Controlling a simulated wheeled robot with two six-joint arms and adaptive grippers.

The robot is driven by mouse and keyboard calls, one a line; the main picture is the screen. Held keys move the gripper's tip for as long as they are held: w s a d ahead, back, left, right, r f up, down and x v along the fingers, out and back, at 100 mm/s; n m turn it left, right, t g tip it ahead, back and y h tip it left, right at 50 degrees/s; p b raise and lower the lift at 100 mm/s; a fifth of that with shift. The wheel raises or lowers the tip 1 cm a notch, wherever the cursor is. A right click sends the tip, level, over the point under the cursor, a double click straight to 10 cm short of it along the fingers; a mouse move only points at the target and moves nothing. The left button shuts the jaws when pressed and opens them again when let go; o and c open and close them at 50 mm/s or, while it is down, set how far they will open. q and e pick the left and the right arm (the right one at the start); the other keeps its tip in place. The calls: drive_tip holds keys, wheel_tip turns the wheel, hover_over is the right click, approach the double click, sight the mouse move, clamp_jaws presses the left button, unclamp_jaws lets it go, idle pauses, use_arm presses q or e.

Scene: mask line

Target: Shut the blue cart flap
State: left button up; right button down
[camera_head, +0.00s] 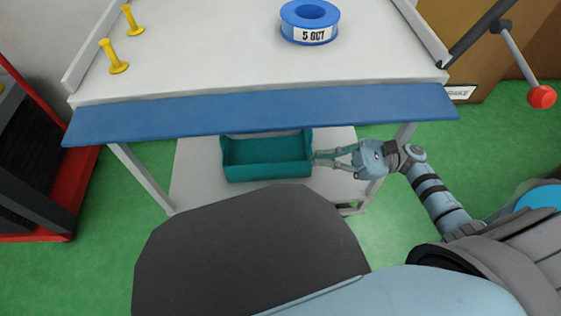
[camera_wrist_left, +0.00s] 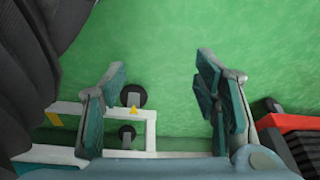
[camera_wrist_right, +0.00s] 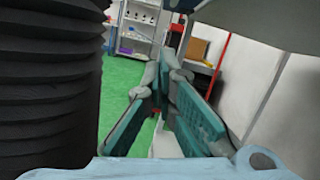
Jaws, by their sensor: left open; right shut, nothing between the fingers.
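The blue flap (camera_head: 260,112) runs along the near edge of the white cart (camera_head: 220,70) and sticks out toward me, tilted rather than upright. My right gripper (camera_head: 318,158) is shut and empty; it shows just below the flap's right half in the head view, apart from it in the picture, with its tips by a teal bin. In the right wrist view its fingertips (camera_wrist_right: 166,60) are together. My left gripper (camera_wrist_left: 163,75) is open and empty in the left wrist view, over green floor and a white frame with casters; it is not seen in the head view.
The teal bin (camera_head: 266,158) sits on the cart's lower shelf. A blue tape roll (camera_head: 310,22) and two yellow pegs (camera_head: 117,58) stand on the top. A red-framed dark rack (camera_head: 45,180) is at left. A red-knobbed lever (camera_head: 541,97) is at right.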

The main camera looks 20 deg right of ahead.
sight(263, 119)
use_arm(q)
drive_tip(key=shift+s+a+f+p, duration=0.1)
drive_tip(key=shift+s+f+p, duration=0.1)
drive_tip(key=shift+f+p, duration=0.3)
drive_tip(key=shift+s+a+f+p, duration=0.1)
drive_tip(key=shift+s+f+p, duration=0.15)
drive_tip(key=shift+f, duration=0.45)
use_arm(e)
drive_tip(key=w+a+r, duration=0.2)
drive_tip(key=a+r, duration=0.3)
drive_tip(key=a, duration=0.4)
drive_tip(key=shift+w+a+r, duration=0.2)
drive_tip(key=shift+w+r, duration=0.15)
drive_tip(key=shift+w, duration=0.05)
drive_tip(key=shift+m, duration=0.3)
use_arm(q)
drive_tip(key=shift+s+a+f+n+p, duration=0.1)
drive_tip(key=shift+s+f+n+p, duration=0.2)
drive_tip(key=shift+s+f+p, duration=0.2)
use_arm(e)
drive_tip(key=shift+s+r+m, duration=0.25)
drive_tip(key=shift+s+m, duration=0.05)
drive_tip(key=shift+m, duration=0.1)
use_arm(q)
drive_tip(key=shift+s, duration=0.15)
